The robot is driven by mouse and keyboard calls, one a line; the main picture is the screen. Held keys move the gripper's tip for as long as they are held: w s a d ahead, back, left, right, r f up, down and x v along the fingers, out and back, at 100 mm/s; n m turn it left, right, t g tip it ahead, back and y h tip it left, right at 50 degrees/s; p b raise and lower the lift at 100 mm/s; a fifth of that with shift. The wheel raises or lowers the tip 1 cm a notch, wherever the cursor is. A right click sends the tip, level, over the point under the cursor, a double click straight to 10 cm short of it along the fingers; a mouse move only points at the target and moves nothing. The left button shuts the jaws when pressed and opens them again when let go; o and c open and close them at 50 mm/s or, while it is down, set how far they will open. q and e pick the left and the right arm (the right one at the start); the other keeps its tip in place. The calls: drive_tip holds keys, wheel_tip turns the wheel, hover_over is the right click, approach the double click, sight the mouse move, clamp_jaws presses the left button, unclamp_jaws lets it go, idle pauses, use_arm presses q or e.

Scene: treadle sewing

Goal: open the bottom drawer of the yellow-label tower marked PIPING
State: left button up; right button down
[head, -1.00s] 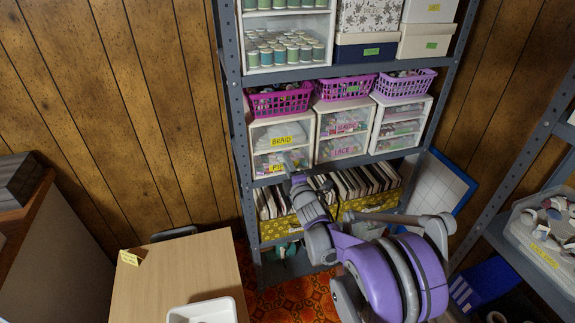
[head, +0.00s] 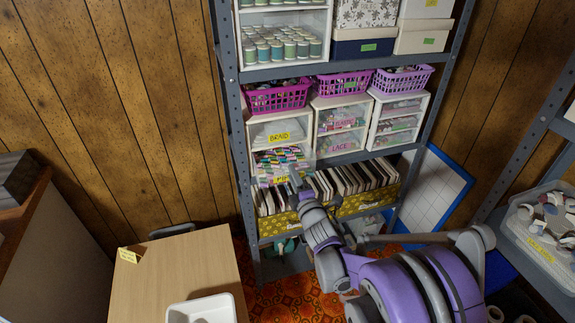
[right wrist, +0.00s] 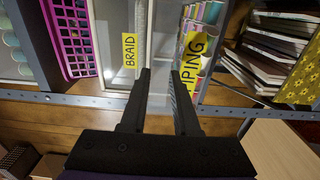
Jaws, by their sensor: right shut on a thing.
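The yellow-label tower (head: 250,140) stands at the left of the shelf, with BRAID on its upper drawer. Its bottom drawer (head: 268,181) is pulled out toward me, and colourful piping packets (head: 280,157) show inside from above. The yellow PIPING label (right wrist: 194,60) is on the drawer's front in the right wrist view. My right gripper (right wrist: 160,75) is shut at this drawer's front, one finger on either side of something thin beside the label; the exact contact is hard to see. In the head view my right gripper (head: 295,178) partly covers the label. My left gripper is out of view.
Two more white drawer towers stand to the right, one labelled LACE (head: 341,145). Purple baskets (head: 277,97) sit on top. A yellow patterned box of patterns (head: 345,207) is just below. A wooden table (head: 180,270) stands at the front left.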

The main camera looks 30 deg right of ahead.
drive_tip(key=v, duration=1.1)
drive_tip(key=shift+a+f, duration=0.1)
drive_tip(key=c, duration=0.7)
unclamp_jaws()
drive_tip(key=p+v, duration=0.1)
drive_tip(key=v, duration=1)
drive_tip(key=shift+w, duration=0.1)
